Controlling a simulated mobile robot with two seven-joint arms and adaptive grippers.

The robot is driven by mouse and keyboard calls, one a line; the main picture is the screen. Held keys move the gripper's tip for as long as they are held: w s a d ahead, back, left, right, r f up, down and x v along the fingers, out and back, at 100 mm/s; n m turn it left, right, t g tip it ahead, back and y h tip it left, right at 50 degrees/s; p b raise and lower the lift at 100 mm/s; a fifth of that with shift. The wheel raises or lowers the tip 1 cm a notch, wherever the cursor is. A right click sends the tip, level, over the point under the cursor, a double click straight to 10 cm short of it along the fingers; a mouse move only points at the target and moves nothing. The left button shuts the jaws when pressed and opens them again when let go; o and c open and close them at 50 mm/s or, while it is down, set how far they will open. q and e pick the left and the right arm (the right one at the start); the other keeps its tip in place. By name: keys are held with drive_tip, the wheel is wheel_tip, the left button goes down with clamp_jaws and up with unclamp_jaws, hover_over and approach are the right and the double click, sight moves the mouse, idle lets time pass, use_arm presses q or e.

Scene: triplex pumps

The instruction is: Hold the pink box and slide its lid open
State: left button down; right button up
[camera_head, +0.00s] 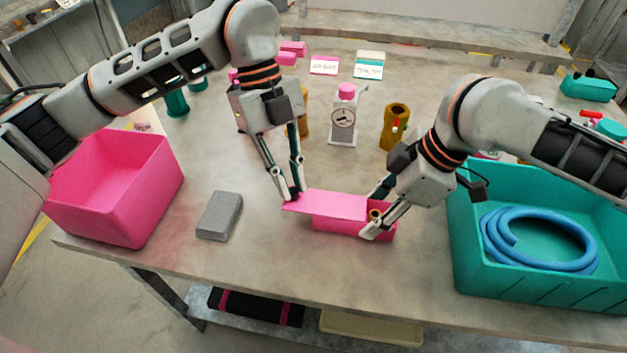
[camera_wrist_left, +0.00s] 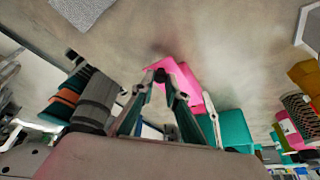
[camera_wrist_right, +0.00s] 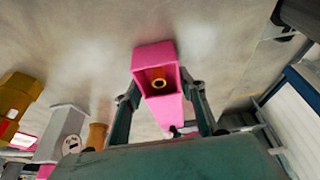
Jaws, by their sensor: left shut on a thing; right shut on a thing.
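The pink box (camera_head: 340,224) sits on the table near its front edge. Its flat pink lid (camera_head: 322,203) sticks out past the box's left end, leaving the right end open. A brass ring-shaped part (camera_head: 375,214) shows inside, also in the right wrist view (camera_wrist_right: 158,83). My left gripper (camera_head: 294,195) is shut on the lid near its left end; the left wrist view shows its tips against the pink lid (camera_wrist_left: 178,72). My right gripper (camera_head: 377,212) is shut on the box's right end, with a finger on each side wall.
A pink bin (camera_head: 115,190) and a grey block (camera_head: 219,215) are at left. A teal bin (camera_head: 465,240) with a coiled blue hose (camera_head: 535,240) is at right. A pink-capped bottle (camera_head: 344,120) and a brass-coloured cylinder (camera_head: 395,127) stand behind the box.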

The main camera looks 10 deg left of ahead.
use_arm(q)
drive_tip(key=shift+a, duration=0.75)
drive_tip(key=c, duration=2)
unclamp_jaws()
drive_tip(key=v, duration=1.2)
